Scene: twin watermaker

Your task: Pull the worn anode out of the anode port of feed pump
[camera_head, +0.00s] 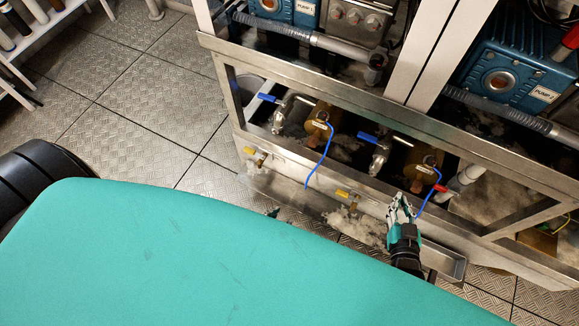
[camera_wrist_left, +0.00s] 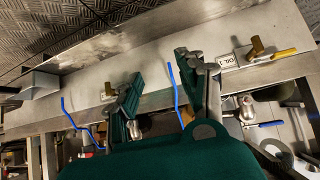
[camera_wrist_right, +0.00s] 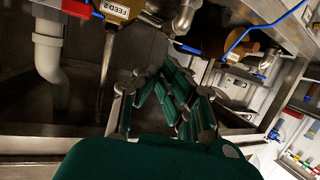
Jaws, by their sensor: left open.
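Two brass feed pump bodies sit inside the steel frame in the head view, the left one (camera_head: 322,112) and the right one (camera_head: 428,157). Each has a round port on its front, a small tag and a blue wire. The right pump's tag reads FEED 2 (camera_wrist_right: 112,10) in the right wrist view. I cannot make out the worn anode itself. My right gripper (camera_head: 401,205) is in front of and below the right pump, its fingers (camera_wrist_right: 160,76) drawn together with nothing visible between them. My left gripper (camera_wrist_left: 155,70) is open and empty; the head view mostly hides it.
A steel rail with yellow-handled valves (camera_head: 342,194) and a drip tray (camera_head: 452,264) lie along the front. Blue-handled valves (camera_head: 368,138) and a white pipe (camera_head: 466,178) stand beside the pumps. The floor (camera_head: 130,145) at left is clear.

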